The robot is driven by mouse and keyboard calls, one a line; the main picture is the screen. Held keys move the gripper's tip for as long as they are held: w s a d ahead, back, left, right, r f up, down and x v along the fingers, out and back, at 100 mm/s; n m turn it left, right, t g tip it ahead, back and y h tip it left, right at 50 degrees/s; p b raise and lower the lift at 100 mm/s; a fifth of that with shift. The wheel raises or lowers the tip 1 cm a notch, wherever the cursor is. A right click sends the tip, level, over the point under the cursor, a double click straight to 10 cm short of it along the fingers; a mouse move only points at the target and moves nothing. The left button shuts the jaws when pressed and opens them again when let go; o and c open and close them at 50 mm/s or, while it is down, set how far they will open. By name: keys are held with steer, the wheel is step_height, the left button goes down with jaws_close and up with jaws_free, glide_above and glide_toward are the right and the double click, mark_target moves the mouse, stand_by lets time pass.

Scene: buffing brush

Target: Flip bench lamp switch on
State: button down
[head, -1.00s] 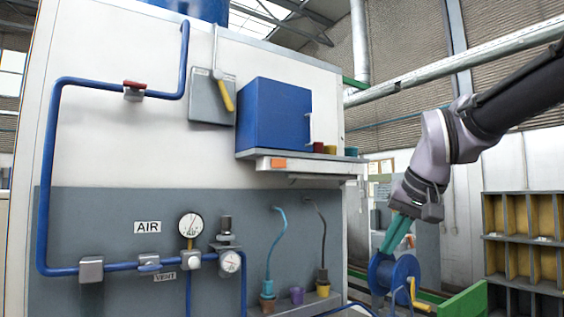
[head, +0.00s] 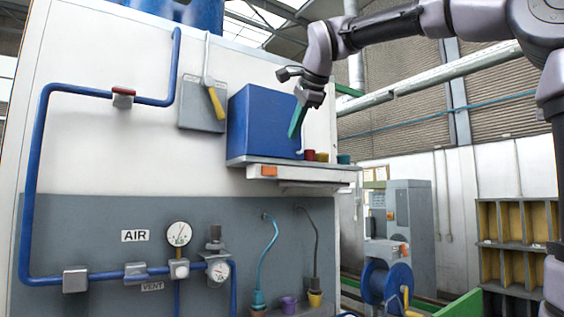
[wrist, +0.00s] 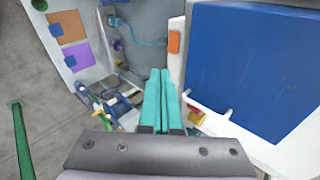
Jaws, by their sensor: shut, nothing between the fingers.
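An orange rectangular piece (head: 269,171) sits on the front edge of the wall shelf, below the blue box. It looks like the bench lamp switch, but no label shows and its position cannot be told. It also shows in the wrist view as an orange patch (wrist: 174,42) on a white edge, right of the fingertips. My gripper (head: 293,134) has teal fingers, shut and empty. In the head view they point down in front of the blue box's right side, above and right of the orange piece and apart from it. The fingers also show in the wrist view (wrist: 160,73).
The blue box (head: 262,122) stands on the shelf (head: 305,172), with small red, yellow and teal cups at its right. A grey box with a yellow-handled lever (head: 215,103) is on the wall left. Blue pipes and gauges lie below. A blue reel (head: 387,282) stands lower right.

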steer(key=shift+f, duration=0.1)
glide_toward(274, 170)
steer(key=x, duration=0.5)
steer(key=shift+s+f, duration=0.25)
steer(key=shift+f, duration=0.2)
steer(key=shift+w+a, duration=0.25)
steer(key=shift+w, duration=0.25)
steer(key=shift+w, duration=0.1)
